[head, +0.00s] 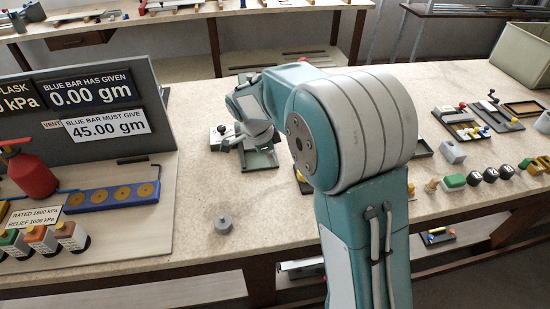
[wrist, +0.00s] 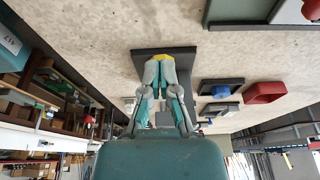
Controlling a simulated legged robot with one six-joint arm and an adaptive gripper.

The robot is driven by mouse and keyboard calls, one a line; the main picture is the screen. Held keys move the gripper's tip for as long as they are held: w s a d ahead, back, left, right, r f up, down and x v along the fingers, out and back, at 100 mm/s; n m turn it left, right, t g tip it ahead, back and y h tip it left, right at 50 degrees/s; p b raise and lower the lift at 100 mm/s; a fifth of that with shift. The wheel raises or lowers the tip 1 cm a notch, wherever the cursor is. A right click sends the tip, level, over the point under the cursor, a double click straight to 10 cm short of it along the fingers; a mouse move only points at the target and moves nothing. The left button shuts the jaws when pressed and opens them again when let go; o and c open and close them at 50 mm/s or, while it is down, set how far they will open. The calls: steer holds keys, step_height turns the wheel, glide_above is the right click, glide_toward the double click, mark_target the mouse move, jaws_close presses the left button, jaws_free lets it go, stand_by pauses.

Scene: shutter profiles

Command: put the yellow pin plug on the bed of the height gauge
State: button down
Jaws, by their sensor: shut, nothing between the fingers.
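In the wrist view my gripper (wrist: 160,66) is shut and empty, its fingertips close together over a dark flat plate (wrist: 142,62). A yellow piece (wrist: 182,60) shows just beyond the fingertips on that plate. It is partly hidden by the fingers, and I cannot tell for sure that it is the pin plug. I cannot tell whether the fingers touch it. In the head view my arm hides the fingertips and most of what lies beneath them. I cannot pick out the height gauge with certainty.
In the head view a shallow green-grey tray (head: 262,160) lies beside my wrist. A signboard panel (head: 92,95) rises at left. Small trays (head: 462,124) and dark blocks stand at right. The wrist view shows a red tray (wrist: 265,92).

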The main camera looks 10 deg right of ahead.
mark_target(292, 182)
steer(key=x, duration=0.6)
steer(key=shift+f, duration=0.4)
steer(key=d, duration=0.3)
steer(key=shift+d+f, duration=0.1)
steer(key=shift+d, duration=0.45)
steer(key=shift+d, duration=1.05)
